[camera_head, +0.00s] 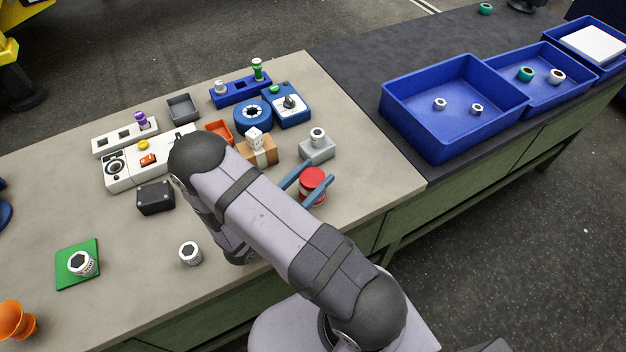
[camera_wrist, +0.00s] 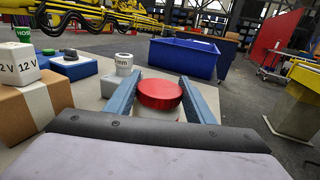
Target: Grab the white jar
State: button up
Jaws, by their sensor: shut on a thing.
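The white jar with a red lid (camera_head: 312,178) stands near the table's right front edge. In the wrist view its red lid (camera_wrist: 160,94) is plain, with a little of the pale body below it. My gripper (camera_head: 320,172) has its two blue fingers on opposite sides of the jar, and it is shut on it. The fingers also flank the jar in the wrist view (camera_wrist: 159,80). The jar looks upright. Its lower part is mostly hidden by the near finger and my wrist, so I cannot tell if it touches the table.
A grey block with a white ring (camera_head: 317,144) stands just behind the jar. A cardboard box with a white cube (camera_head: 257,150) is to the left. A large blue bin (camera_head: 437,120) stands on the dark counter at right. The tabletop right of the jar is clear.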

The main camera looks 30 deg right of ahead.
jog(key=shift+r, duration=0.15)
jog(key=shift+r+b, duration=0.45)
jog(key=shift+r, duration=4.4)
